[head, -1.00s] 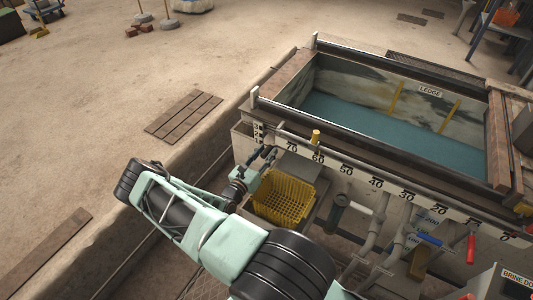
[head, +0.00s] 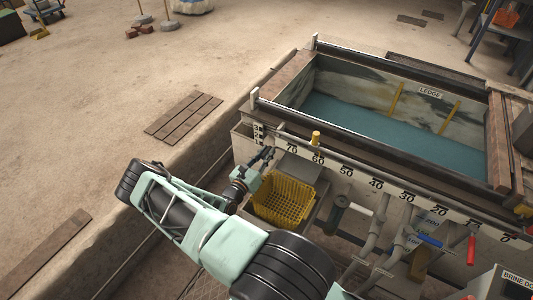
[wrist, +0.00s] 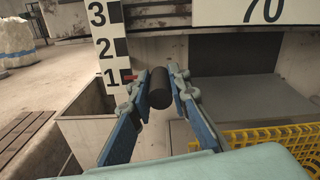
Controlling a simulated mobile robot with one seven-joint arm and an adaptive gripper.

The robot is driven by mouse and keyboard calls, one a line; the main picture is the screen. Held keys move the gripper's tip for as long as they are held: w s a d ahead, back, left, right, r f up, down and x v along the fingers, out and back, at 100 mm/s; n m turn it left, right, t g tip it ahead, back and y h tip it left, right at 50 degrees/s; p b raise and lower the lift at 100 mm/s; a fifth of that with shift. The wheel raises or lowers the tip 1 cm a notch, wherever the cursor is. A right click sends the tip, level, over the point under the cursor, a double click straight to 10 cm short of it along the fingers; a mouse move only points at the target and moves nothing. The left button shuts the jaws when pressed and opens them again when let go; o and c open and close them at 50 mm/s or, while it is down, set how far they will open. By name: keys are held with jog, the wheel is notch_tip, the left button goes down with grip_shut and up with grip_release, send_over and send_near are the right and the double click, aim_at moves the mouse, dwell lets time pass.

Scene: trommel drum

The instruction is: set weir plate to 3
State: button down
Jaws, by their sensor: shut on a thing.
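A black-and-white upright scale (wrist: 112,45) with the numbers 1, 2 and 3 stands at the left of the wrist view. It also shows in the head view (head: 258,133) at the tank's near-left corner. A small red mark (wrist: 130,78) sits beside the 1. A dark cylindrical handle (wrist: 160,88) lies between the blue fingers of my gripper (wrist: 161,82), which is shut on it. In the head view my gripper (head: 265,156) is at the tank's front, left of the yellow basket. The weir plate itself is not clearly distinguishable.
A yellow basket (head: 284,200) is close to the right of my gripper. A tank (head: 343,152) with teal liquid stands behind, with a numbered white scale strip (head: 360,177) along its front.

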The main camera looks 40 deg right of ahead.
notch_tip(320, 180, up, 8)
jog(key=p, duration=0.6)
jog(key=shift+r, duration=0.2)
jog(key=c, duration=2)
grip_release()
jog(key=shift+o, duration=0.9)
jog(key=shift+f, duration=0.1)
jog(key=v, duration=0.8)
